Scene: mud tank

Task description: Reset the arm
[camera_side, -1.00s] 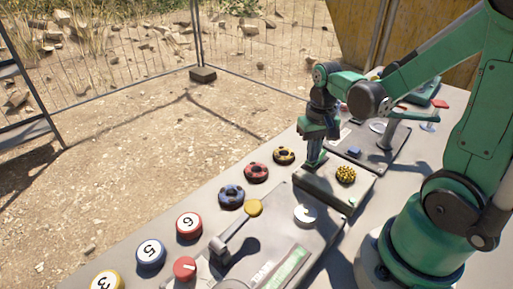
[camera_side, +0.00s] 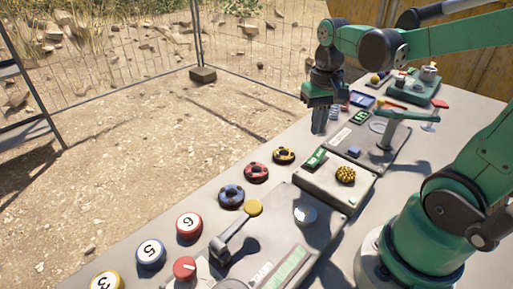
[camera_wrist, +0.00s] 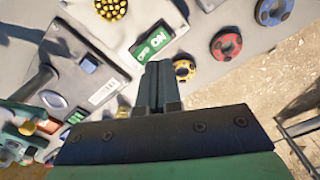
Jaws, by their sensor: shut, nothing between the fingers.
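My gripper (camera_side: 319,122) hangs above the table in the side view, fingers pointing down, clear of the panels below it. It is shut and empty. In the wrist view its two fingers (camera_wrist: 158,85) are together. Near them lies a box with a green ON/OFF switch (camera_wrist: 152,42) and a yellow studded knob (camera_wrist: 110,8). In the side view the same green switch (camera_side: 315,158) and yellow knob (camera_side: 345,174) sit on the pale box.
Yellow (camera_side: 284,155), red (camera_side: 256,172) and blue (camera_side: 231,195) ring-shaped knobs line the table's far edge. A panel with a lever (camera_side: 236,234) stands in front. Another panel with a green handle (camera_side: 390,118) stands behind the switch box.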

